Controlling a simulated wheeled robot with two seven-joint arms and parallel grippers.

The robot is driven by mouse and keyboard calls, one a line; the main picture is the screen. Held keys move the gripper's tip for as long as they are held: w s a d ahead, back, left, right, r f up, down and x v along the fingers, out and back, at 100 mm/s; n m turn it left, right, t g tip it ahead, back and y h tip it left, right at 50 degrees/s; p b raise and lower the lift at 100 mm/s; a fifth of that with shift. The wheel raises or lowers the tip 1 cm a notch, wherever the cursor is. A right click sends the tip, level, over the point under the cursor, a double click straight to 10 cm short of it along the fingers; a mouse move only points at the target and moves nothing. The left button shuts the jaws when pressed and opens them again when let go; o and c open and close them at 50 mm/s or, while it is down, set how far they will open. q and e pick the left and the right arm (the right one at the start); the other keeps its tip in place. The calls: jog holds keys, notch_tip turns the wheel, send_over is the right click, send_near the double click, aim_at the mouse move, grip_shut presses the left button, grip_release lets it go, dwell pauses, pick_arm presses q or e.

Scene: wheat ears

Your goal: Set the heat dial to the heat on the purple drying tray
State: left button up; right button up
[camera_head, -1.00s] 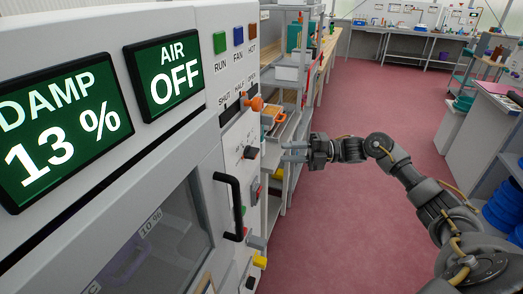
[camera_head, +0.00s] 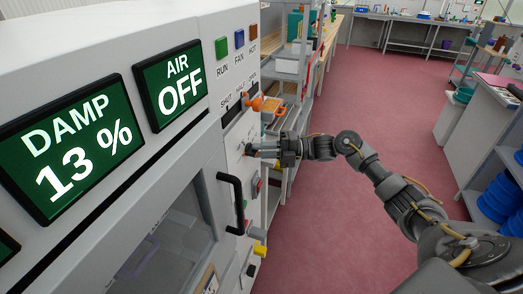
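The drying machine's grey front (camera_head: 205,135) fills the left side. On its right-hand panel, a small dark dial (camera_head: 248,150) sits below the orange lever (camera_head: 257,103). My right gripper (camera_head: 256,150) is at this dial, its fingers pointing left at the panel. The fingers look apart, and I cannot tell whether they touch the dial. They partly hide the dial and its markings. A dim purplish shape, perhaps the purple tray (camera_head: 146,256), shows behind the door's glass; any heat label on it is unreadable. My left gripper is not in view.
A black door handle (camera_head: 231,203) and a yellow knob (camera_head: 260,250) stick out near the gripper. Green screens read DAMP 13 % (camera_head: 72,148) and AIR OFF (camera_head: 172,86). Shelves (camera_head: 290,75) stand behind the machine. The red floor (camera_head: 330,220) is clear.

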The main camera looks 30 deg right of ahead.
grip_shut()
jog(key=shift+f, duration=0.1)
jog(key=shift+s+a+f+m+t+y, duration=0.2)
jog(key=shift+m+t, duration=0.65)
jog(key=shift+m, duration=1.4)
jog(key=shift+w+d+f+m+t+y, duration=0.2)
jog(key=shift+m+t, duration=0.6)
jog(key=shift+m, duration=1.4)
jog(key=shift+s+a+r+m+t+y, duration=0.2)
jog(key=shift+m+t, duration=0.65)
jog(key=shift+m, duration=1.4)
jog(key=shift+f, duration=0.15)
jog(key=shift+o, duration=1.8)
grip_release()
